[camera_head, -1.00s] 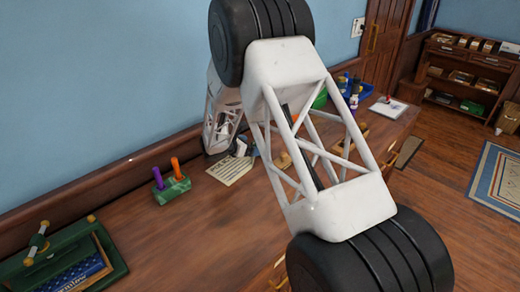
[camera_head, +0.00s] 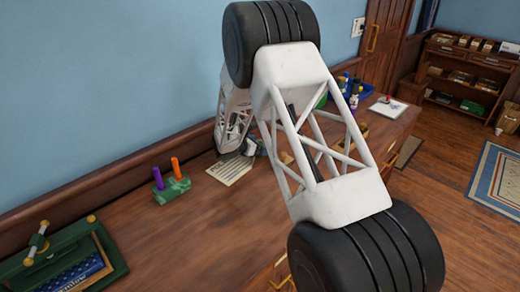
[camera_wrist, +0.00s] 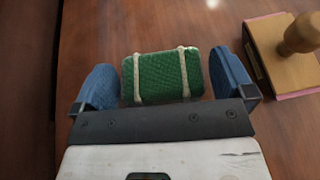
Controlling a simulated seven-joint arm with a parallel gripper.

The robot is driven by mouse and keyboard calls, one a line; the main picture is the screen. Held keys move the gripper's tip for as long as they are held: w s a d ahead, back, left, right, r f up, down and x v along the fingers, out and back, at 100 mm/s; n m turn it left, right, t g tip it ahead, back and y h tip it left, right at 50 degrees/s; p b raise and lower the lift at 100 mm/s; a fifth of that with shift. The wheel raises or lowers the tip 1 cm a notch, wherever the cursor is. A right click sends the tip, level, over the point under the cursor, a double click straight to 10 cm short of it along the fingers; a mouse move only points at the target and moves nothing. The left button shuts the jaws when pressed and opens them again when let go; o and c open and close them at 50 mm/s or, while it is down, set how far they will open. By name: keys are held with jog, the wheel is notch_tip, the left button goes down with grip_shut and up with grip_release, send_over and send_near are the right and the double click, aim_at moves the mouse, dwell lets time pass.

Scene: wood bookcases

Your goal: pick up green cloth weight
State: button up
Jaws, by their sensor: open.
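The green cloth weight (camera_wrist: 162,76) is a small green woven block with two pale straps. It lies on the brown wooden desk top in the wrist view. My gripper (camera_wrist: 162,88) is open, with one blue finger on the left of the weight and one on the right. Small gaps show between the fingers and the weight, and nothing is gripped. In the head view my own arm hides the weight and most of the gripper.
A wooden-handled stamp on a block (camera_wrist: 290,60) stands close to the right finger. On the desk are a paper sheet (camera_head: 230,169), a green holder (camera_head: 173,190) with purple and orange sticks, and a green press-like frame (camera_head: 108,262). The desk's front middle is clear.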

dwell(0.3)
jog(key=c, duration=1.1)
jog(key=shift+r, duration=0.1)
jog(key=shift+r, duration=0.1)
jog(key=shift+r, duration=0.75)
notch_tip(320, 180, up, 2)
jog(key=shift+r, duration=0.1)
jog(key=s+d, duration=0.1)
jog(key=s, duration=0.4)
jog(key=s+d, duration=0.1)
jog(key=s, duration=0.4)
jog(key=s+d+r, duration=0.1)
jog(key=s, duration=0.4)
jog(key=shift+s+d, duration=0.1)
jog(key=shift+s, duration=0.25)
